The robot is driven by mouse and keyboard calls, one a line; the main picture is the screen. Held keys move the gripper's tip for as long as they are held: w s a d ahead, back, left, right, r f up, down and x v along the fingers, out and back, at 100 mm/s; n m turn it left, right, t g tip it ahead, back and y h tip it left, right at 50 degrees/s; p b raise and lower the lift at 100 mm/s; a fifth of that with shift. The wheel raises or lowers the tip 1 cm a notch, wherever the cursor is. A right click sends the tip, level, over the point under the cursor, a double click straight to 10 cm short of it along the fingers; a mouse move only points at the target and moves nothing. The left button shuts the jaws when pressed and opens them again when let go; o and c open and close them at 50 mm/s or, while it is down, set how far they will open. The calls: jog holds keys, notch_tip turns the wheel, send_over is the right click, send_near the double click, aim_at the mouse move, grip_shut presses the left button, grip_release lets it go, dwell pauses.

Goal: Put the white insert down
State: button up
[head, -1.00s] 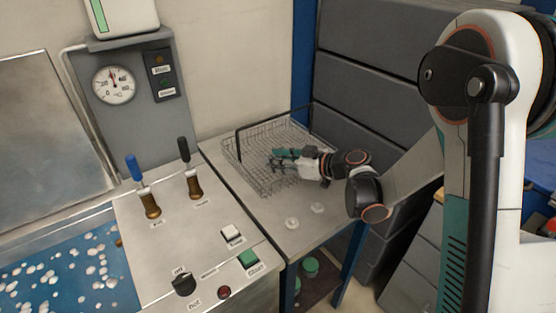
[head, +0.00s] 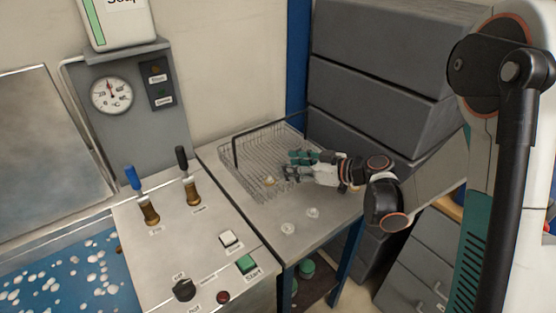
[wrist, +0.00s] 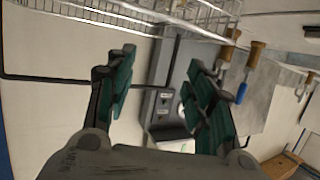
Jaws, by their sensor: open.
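My gripper (head: 291,166) is open over the right part of the wire basket (head: 236,158). In the wrist view its teal fingers (wrist: 160,85) stand wide apart with nothing between them. A small pale piece (head: 269,181) lies in the basket, just left of and below the fingertips; it is too small to tell for certain whether it is the white insert. Two small white round pieces, one nearer (head: 288,227) and one farther right (head: 313,212), lie on the grey table in front of the basket.
The control bench with blue and black levers (head: 148,205) and a green start button (head: 246,263) stands left of the table. Grey drawers (head: 375,60) rise behind. The basket's wire rim (wrist: 100,18) also shows in the wrist view. The table's front is mostly clear.

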jog(key=p+v, duration=0.1)
jog(key=v, duration=0.4)
jog(key=w+d+r+m+t+h, duration=0.25)
jog(key=r+t, duration=0.45)
jog(key=r, duration=1)
jog(key=s+d+r+m+t+h, duration=0.2)
jog(key=d+r+m+t+h, duration=0.2)
jog(key=d+r+m+h, duration=0.45)
jog(key=s+d+f+m+g+h, duration=0.2)
jog(key=s+d+f+g+h, duration=0.35)
jog(key=s+f, duration=0.4)
jog(key=s+a+f+n+g+y, duration=0.1)
jog(key=s+a+f+g+y, duration=0.1)
jog(key=s, duration=0.6)
jog(key=s+a+f+g+y, duration=0.2)
jog(key=s+a+f+g, duration=0.2)
jog(key=s, duration=0.4)
notch_tip(320, 180, down, 2)
jog(key=shift+a+f+n, duration=0.25)
jog(key=shift+a+n, duration=0.15)
jog(key=shift+a, duration=0.35)
